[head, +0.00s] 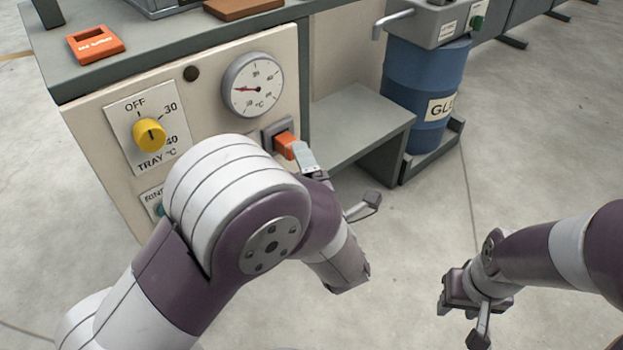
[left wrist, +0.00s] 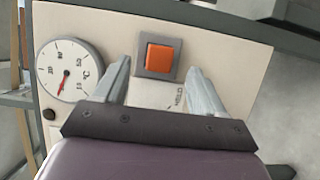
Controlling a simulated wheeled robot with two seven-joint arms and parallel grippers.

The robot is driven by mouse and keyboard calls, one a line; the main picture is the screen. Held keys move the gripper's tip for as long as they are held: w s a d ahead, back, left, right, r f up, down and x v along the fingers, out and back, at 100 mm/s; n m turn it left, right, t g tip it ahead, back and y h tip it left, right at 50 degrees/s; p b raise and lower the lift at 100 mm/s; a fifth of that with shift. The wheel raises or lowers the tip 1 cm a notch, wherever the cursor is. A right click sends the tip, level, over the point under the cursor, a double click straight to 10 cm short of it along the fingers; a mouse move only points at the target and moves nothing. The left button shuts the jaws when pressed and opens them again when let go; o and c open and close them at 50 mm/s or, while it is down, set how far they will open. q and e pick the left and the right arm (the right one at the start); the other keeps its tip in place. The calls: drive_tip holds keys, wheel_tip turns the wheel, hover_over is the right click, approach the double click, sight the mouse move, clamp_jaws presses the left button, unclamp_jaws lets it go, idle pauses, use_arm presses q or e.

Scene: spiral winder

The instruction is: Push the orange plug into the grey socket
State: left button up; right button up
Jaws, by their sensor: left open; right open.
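The orange plug (head: 285,142) sits in the square grey socket (head: 268,133) on the cream front panel and sticks out from it. In the left wrist view the plug (left wrist: 160,55) lies inside the grey socket frame (left wrist: 141,72), its end facing me. My left gripper (head: 338,174) is open in front of the panel. In the left wrist view its fingers (left wrist: 158,70) stand apart, one on each side of the socket. Whether a finger touches the plug cannot be told. My right gripper (head: 462,325) is open and empty over the floor at the right.
The panel bears a round dial (head: 253,85) and a yellow knob (head: 149,134). A grey bench (head: 357,120) and a blue drum (head: 425,85) stand to the right. The floor between my grippers is clear.

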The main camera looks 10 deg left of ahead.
use_arm(q)
drive_tip(key=p+v, duration=0.2)
drive_tip(key=v, duration=0.5)
drive_tip(key=shift+s, duration=0.2)
drive_tip(key=shift+d, duration=0.1)
